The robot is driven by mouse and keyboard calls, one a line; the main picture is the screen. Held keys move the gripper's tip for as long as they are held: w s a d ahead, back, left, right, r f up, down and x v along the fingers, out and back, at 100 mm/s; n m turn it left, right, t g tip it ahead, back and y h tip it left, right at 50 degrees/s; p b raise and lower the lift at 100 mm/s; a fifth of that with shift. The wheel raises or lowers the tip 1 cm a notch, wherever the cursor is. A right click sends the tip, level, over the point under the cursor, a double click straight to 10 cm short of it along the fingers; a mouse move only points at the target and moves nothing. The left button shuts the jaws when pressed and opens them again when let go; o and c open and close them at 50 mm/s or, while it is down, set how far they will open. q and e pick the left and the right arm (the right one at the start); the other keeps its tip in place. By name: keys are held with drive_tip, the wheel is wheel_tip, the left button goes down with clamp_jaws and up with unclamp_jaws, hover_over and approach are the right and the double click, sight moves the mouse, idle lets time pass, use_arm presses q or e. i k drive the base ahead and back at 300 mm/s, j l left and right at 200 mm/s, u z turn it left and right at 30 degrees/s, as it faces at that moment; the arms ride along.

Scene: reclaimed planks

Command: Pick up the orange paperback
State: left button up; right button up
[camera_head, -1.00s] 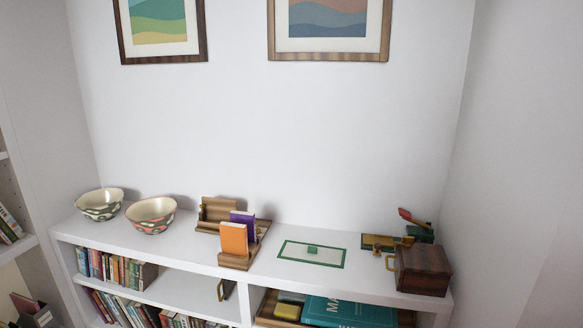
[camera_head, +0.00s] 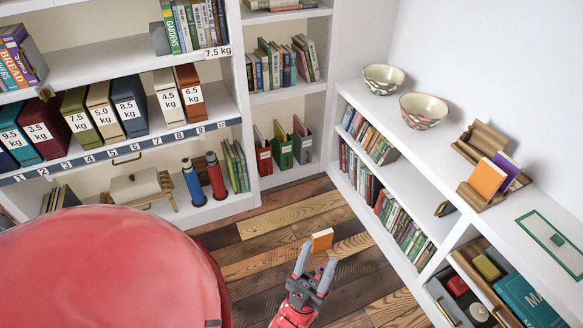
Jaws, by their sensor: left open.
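An orange book (camera_head: 322,240) with pale page edges rests on the plank floor, in the middle of the head view. A second orange book (camera_head: 487,178) stands on the white shelf top in a wooden stand (camera_head: 471,197), beside a purple book (camera_head: 510,172). I cannot tell which of the two is the paperback. My left gripper (camera_head: 318,254) is open and empty, its grey fingers pointing up the picture. In the picture its tips lie just below the floor book; I cannot tell the gap in depth. My right gripper is out of view.
The low white shelf unit (camera_head: 405,190) on the right carries two patterned bowls (camera_head: 424,110) and a green-edged panel (camera_head: 550,243). Tall shelves with labelled box files (camera_head: 130,108) stand at the back. Red and blue bottles (camera_head: 216,178) stand low there. Plank floor around the floor book is clear.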

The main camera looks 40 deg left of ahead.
sight(322, 240)
drive_tip(key=u, duration=0.85)
drive_tip(key=i, duration=1.25)
drive_tip(key=z, duration=0.05)
